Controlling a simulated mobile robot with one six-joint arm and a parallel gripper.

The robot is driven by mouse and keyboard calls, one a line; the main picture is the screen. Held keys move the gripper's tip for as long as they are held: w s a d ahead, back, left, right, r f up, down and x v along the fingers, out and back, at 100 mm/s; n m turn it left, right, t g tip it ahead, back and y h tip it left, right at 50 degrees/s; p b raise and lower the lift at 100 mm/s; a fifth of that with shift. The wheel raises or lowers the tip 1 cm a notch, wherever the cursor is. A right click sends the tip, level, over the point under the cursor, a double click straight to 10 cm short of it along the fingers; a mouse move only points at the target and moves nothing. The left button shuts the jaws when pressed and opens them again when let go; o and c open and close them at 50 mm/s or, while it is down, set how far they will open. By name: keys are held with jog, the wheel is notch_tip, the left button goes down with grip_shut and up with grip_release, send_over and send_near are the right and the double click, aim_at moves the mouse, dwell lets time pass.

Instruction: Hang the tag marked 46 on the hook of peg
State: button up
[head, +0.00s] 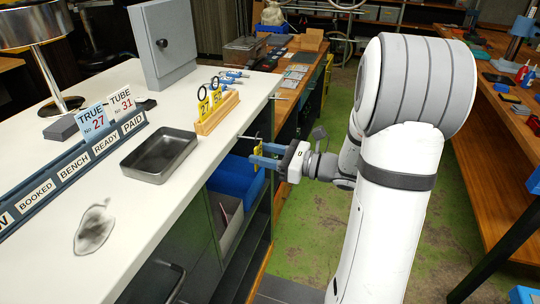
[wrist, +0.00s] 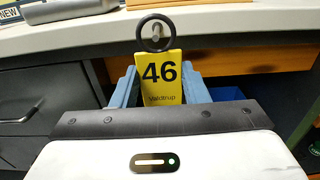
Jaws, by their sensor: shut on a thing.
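My gripper (head: 262,158) is shut on a yellow tag (wrist: 160,88) at the front edge of the white counter. The tag stands upright between the blue fingers, with a black "46" and "Valdtrup" facing the wrist camera. Its black ring (wrist: 141,33) sticks up above the fingers. A small grey peg end (wrist: 156,30) shows inside the ring's opening; I cannot tell whether the ring is around it or only in front of it. In the head view a thin peg (head: 248,138) juts from the counter edge just above my fingers, and only a sliver of the tag (head: 257,158) shows.
A wooden rack (head: 218,114) with yellow tags stands on the counter (head: 190,165) near that edge. A second thin peg (head: 279,98) juts out farther back. A dark metal tray (head: 160,155) and a labelled card rail (head: 75,173) lie left. Blue bins (head: 232,180) sit below the counter.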

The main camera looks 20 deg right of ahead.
jog(key=shift+w+a, duration=0.25)
jog(key=shift+a, duration=0.1)
jog(key=shift+w+a+f+b, duration=0.35)
jog(key=shift+w+a+f, duration=0.1)
jog(key=shift+a+f, duration=0.1)
dwell(0.4)
jog(key=o, duration=0.5)
jog(key=shift+o, duration=0.6)
jog(key=o, duration=0.5)
dwell(0.4)
